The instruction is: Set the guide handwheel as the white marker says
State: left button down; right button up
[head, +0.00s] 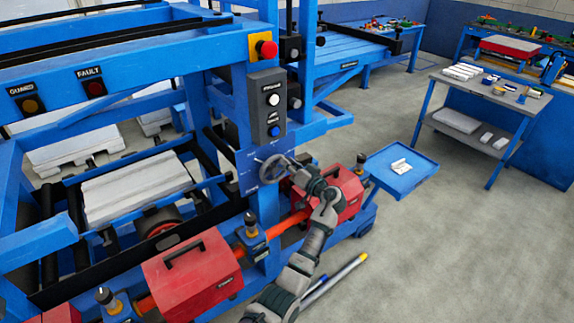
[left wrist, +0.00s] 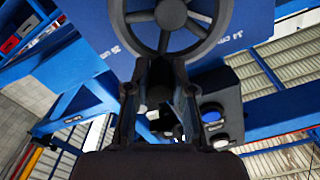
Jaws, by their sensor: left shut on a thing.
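The grey guide handwheel (head: 271,168) sits on a blue panel (head: 246,172) on the machine's post, below a grey button box. In the left wrist view the spoked handwheel (left wrist: 170,14) fills the top, with small white markings (left wrist: 230,38) on the blue panel beside it, too small and tilted to read surely. My left gripper (head: 293,170) is at the wheel's right side. In the left wrist view its fingers (left wrist: 159,95) are shut around a dark part at the wheel's lower rim; whether this is rim or handle I cannot tell. My right gripper is not in view.
The button box (head: 267,105) stands just above the wheel. Red boxes (head: 192,275) and an orange bar (head: 288,223) lie below, near my arm. A blue tray (head: 400,178) with white pieces is to the right. Open floor lies right of the machine, with rods (head: 345,272) on it.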

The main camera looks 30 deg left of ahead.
aim_at(278, 180)
pick_arm(q)
jog(key=m, duration=0.1)
jog(key=w+m, duration=0.1)
jog(key=m, duration=0.1)
jog(key=shift+d+f, duration=0.15)
jog(key=shift+d, duration=0.05)
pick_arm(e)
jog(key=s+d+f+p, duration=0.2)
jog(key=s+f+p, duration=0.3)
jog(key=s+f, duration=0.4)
pick_arm(q)
jog(key=shift+s+a+f+m+p, duration=0.15)
jog(key=shift+s+f+m+p, duration=0.3)
jog(key=shift+f+m+p, duration=2.15)
jog(key=shift+s+a+f+m+b, duration=0.2)
jog(key=shift+s+f+m, duration=0.25)
jog(key=shift+m, duration=4.4)
jog(key=shift+s+a+f+m+p, duration=0.1)
jog(key=shift+s+f+m+p, duration=0.35)
jog(key=shift+f+m+p, duration=2.15)
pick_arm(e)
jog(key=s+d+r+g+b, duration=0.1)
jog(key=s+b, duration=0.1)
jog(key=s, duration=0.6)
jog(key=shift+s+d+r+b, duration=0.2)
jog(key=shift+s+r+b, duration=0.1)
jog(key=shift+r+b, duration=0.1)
pick_arm(q)
jog(key=shift+r+m, duration=0.95)
jog(key=shift+m, duration=0.3)
